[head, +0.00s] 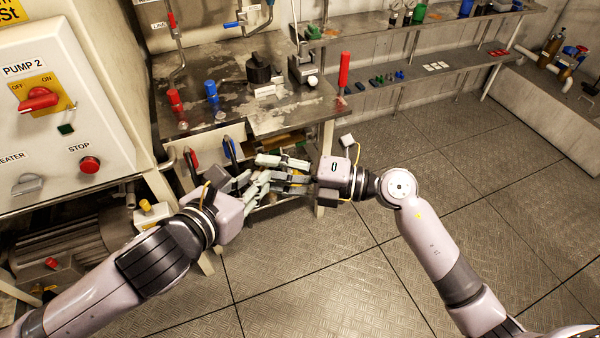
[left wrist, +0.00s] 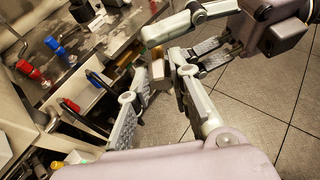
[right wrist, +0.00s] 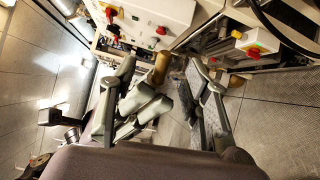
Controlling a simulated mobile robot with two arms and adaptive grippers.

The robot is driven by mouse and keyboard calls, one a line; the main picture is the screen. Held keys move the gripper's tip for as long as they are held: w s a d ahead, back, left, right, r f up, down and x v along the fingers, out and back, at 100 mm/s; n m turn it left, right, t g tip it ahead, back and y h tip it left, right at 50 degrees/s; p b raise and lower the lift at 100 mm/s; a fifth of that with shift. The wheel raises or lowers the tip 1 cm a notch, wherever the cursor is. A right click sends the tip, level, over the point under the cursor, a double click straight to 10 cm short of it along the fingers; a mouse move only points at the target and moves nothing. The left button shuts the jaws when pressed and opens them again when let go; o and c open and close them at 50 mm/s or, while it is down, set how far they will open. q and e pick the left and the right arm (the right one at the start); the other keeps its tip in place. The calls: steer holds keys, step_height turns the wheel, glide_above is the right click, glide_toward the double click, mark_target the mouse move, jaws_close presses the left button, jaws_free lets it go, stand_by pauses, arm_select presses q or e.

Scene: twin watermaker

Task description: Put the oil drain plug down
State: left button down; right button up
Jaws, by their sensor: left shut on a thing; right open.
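My left gripper (head: 256,186) and right gripper (head: 272,172) are close together in front of the workbench, their fingers overlapping in the head view. A small tan-brown piece, seemingly the oil drain plug (left wrist: 158,72), shows between the left fingers (left wrist: 155,98) in the left wrist view; the left gripper is shut on it. A brass-coloured cylinder (right wrist: 160,68) shows just beyond the left fingers in the right wrist view; I cannot tell whether it is the plug. The right gripper (right wrist: 160,85) is open, its fingers spread on either side of the left gripper. The plug is not clear in the head view.
The stained metal workbench (head: 285,112) carries red and blue fittings (head: 211,92) and a black part (head: 259,70). Red and blue handles (head: 230,150) stick out below its front edge. The pump panel (head: 65,95) stands left. The floor (head: 330,265) at right is clear.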

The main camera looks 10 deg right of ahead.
steer(key=shift+x, duration=1.35)
steer(key=shift+c, duration=0.2)
steer(key=shift+f, duration=0.15)
jaws_close()
steer(key=shift+o, duration=0.2)
jaws_free()
